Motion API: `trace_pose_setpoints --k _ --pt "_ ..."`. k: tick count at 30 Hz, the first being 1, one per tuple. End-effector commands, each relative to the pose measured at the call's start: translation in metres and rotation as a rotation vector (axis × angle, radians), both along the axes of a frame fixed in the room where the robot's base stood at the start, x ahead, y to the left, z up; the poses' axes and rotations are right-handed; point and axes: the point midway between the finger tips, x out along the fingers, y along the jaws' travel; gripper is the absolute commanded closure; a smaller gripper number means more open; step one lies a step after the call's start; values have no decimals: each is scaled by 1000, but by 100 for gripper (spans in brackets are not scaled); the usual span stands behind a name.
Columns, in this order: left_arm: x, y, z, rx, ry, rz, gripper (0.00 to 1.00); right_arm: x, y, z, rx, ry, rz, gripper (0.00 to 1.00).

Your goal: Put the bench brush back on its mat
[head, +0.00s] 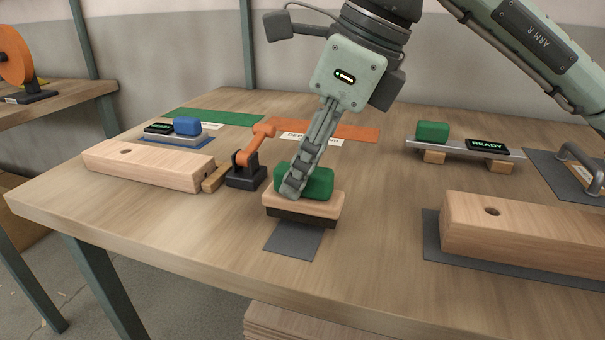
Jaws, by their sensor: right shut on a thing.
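The bench brush (282,200) has a pale wooden body, dark bristles along its underside and a green block grip on top. My right gripper (292,188) comes down from above and is shut on the green grip (318,181). The brush is upright and roughly level. A dark grey mat (293,242) shows below and in front of the brush; the brush hides its rear part. I cannot tell whether the bristles touch the mat or hang just above it. My left gripper is not in view.
An orange toggle clamp (258,140) on a black base stands close left of the brush, by a drilled wooden beam (150,165). Another beam (530,228) lies right on a grey mat. An orange mat (350,133) is behind. Bare tabletop (385,200) lies between brush and right beam.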

Motion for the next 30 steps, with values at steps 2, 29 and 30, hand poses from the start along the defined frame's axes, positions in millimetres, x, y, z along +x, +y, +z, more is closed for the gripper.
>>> trace_pose_setpoints --k 2,29,30 --pt "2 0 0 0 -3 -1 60 0 0 -10 2 2 0 100" --pt "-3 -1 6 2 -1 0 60 0 0 -14 1 0 0 56" --pt "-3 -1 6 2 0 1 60 0 0 -13 1 0 0 56"
